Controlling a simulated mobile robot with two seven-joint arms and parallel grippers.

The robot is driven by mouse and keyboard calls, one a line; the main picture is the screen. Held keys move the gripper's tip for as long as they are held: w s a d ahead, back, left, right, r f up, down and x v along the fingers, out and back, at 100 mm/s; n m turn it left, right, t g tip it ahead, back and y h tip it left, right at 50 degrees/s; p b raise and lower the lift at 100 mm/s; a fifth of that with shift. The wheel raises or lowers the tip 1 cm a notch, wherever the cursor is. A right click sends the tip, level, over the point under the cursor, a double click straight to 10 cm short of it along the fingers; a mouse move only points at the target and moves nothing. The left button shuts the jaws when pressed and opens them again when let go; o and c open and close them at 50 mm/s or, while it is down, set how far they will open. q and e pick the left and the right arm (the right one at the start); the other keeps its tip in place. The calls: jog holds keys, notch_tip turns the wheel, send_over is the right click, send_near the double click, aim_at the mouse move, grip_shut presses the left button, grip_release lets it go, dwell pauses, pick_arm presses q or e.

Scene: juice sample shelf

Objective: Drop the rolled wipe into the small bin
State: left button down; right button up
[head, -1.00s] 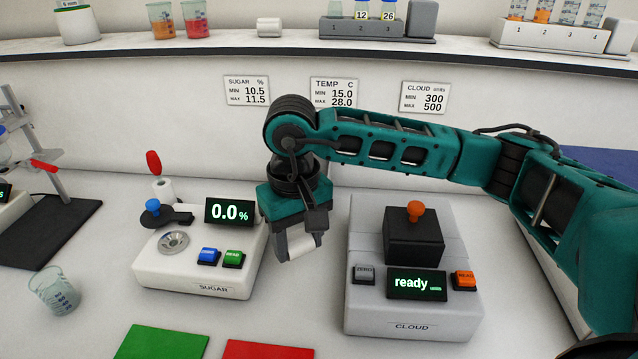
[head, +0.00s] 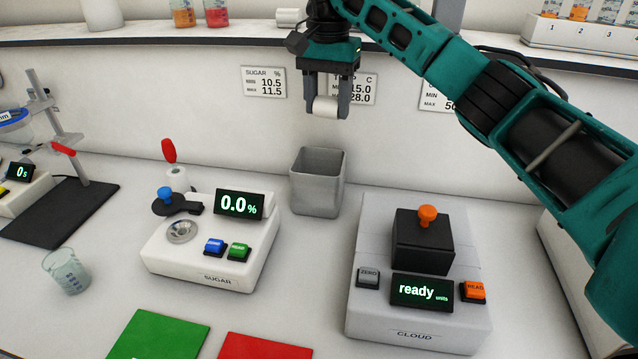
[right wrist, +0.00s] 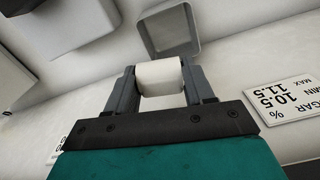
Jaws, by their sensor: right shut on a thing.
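The rolled wipe (head: 326,106) is a small white roll held between the two grey fingers of my right gripper (head: 327,108). The roll also shows between the fingers in the right wrist view (right wrist: 160,77). The small bin (head: 316,187) is a grey open-topped square box standing on the bench between the sugar and cloud devices. My right gripper points down and is above the bin in the head view, apart from it. The bin's open top also shows beyond the roll in the right wrist view (right wrist: 187,50). My left gripper is not in view.
The sugar device (head: 205,250) stands left of the bin, with a red-topped lever near its back. The cloud device (head: 418,320) stands to the right. A glass beaker (head: 66,272) is at the left. A shelf edge (head: 200,39) runs behind.

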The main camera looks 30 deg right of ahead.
jog(key=shift+d+f, duration=0.1)
jog(key=shift+f, duration=2.75)
jog(key=o, duration=1.1)
notch_tip(320, 180, up, 13)
jog(key=shift+f, duration=0.1)
